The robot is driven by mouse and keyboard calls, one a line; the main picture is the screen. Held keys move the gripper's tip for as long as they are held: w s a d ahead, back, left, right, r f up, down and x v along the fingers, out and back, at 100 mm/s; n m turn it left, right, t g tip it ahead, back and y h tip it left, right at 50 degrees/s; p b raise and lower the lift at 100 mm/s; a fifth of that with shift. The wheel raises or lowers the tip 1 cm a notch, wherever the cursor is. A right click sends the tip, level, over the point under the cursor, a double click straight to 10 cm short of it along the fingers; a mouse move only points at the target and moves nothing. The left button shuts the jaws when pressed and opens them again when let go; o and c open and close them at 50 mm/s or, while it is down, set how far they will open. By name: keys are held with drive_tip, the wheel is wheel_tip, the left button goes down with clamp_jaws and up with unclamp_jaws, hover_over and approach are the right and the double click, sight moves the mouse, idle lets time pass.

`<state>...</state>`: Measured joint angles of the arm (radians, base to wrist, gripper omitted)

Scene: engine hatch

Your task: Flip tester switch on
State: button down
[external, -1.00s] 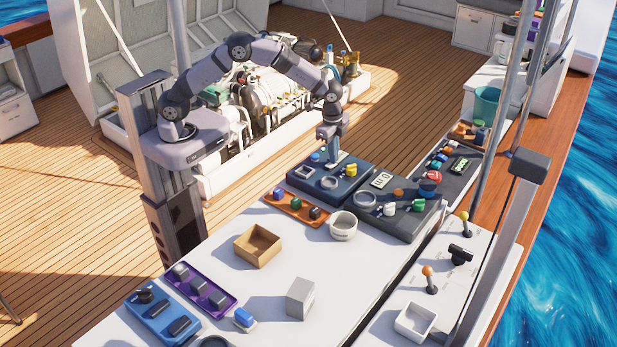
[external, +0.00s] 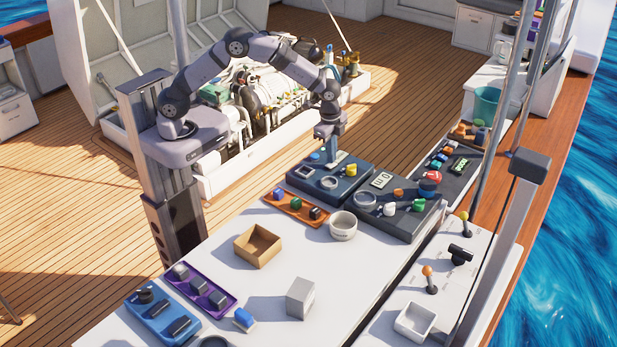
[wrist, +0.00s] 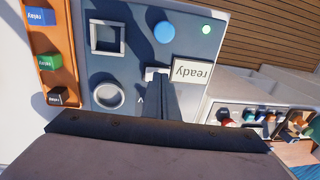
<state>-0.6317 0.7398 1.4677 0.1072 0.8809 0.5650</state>
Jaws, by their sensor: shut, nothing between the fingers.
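The tester is a dark blue panel (external: 350,191) at the far end of the white table. In the wrist view its face (wrist: 125,68) carries a square frame, a grey ring, a blue round button (wrist: 164,32), a small green lamp (wrist: 207,29) and a display reading "ready" (wrist: 191,72). A small pale piece, apparently the switch (wrist: 152,72), shows at my fingertips, mostly hidden by them. My gripper (wrist: 161,84) is shut and empty, pointing down over the panel beside the display. It also shows in the external view (external: 332,157). I cannot tell whether it touches the switch.
An orange tray (external: 289,211) with several relay blocks lies beside the tester. A second dark panel (external: 405,222) with knobs stands to its right, and a white cup (external: 343,226) in front. A cardboard box (external: 258,246) and grey cube (external: 300,298) stand nearer on the table.

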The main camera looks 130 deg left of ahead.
drive_tip(key=r+p, duration=0.3)
drive_tip(key=r, duration=0.1)
drive_tip(key=shift+a, duration=0.25)
drive_tip(key=shift+w+a+r+b, duration=0.1)
drive_tip(key=shift+a+r+b, duration=0.1)
drive_tip(key=shift+b, duration=0.65)
wheel_tip(320, 180, up, 9)
drive_tip(key=a+b, duration=0.1)
drive_tip(key=b, duration=0.1)
drive_tip(key=shift+f, duration=0.15)
